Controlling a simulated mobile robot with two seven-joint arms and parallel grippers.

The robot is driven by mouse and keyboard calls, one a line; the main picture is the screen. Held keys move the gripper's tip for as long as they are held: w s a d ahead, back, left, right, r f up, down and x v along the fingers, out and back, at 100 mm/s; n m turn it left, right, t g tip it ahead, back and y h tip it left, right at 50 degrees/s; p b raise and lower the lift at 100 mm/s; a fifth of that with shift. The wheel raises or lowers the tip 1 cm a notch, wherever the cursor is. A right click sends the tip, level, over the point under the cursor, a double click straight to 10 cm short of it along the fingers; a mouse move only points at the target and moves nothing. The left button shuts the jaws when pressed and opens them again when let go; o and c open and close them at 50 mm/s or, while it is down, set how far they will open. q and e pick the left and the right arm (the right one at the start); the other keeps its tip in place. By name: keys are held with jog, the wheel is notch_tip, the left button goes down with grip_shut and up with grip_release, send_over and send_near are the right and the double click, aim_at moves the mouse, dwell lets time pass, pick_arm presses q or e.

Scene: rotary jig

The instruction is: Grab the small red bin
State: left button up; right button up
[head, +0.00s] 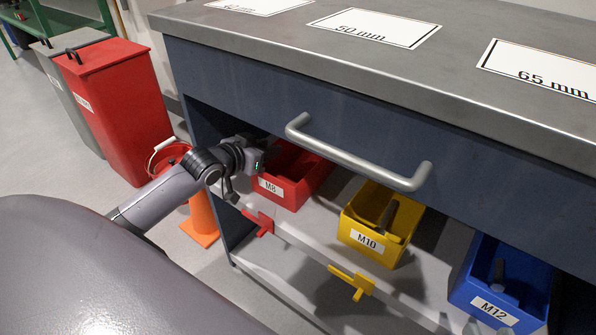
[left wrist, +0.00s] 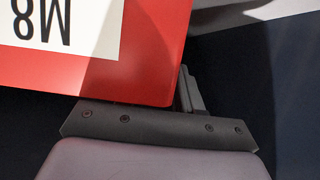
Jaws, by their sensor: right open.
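The small red bin (head: 290,178), labelled M8, sits on the shelf under the worktop at the left end. My left gripper (head: 262,158) is at the bin's left rear side, close to its rim. In the left wrist view the bin's red front wall (left wrist: 160,50) with its upside-down label fills the upper left, and part of it covers my gripper. One grey finger (left wrist: 190,90) shows beside the bin's edge; the other is hidden. Whether the jaws are closed on the wall cannot be seen. My right gripper is not in view.
A yellow M10 bin (head: 372,235) and a blue M12 bin (head: 490,300) stand farther right on the shelf. A drawer handle (head: 355,160) juts out above them. Red (head: 262,222) and yellow (head: 350,282) latches sit on the shelf's front rail. A tall red waste bin (head: 115,110) stands left.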

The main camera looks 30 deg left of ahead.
pick_arm(q)
grip_shut()
dwell(1.4)
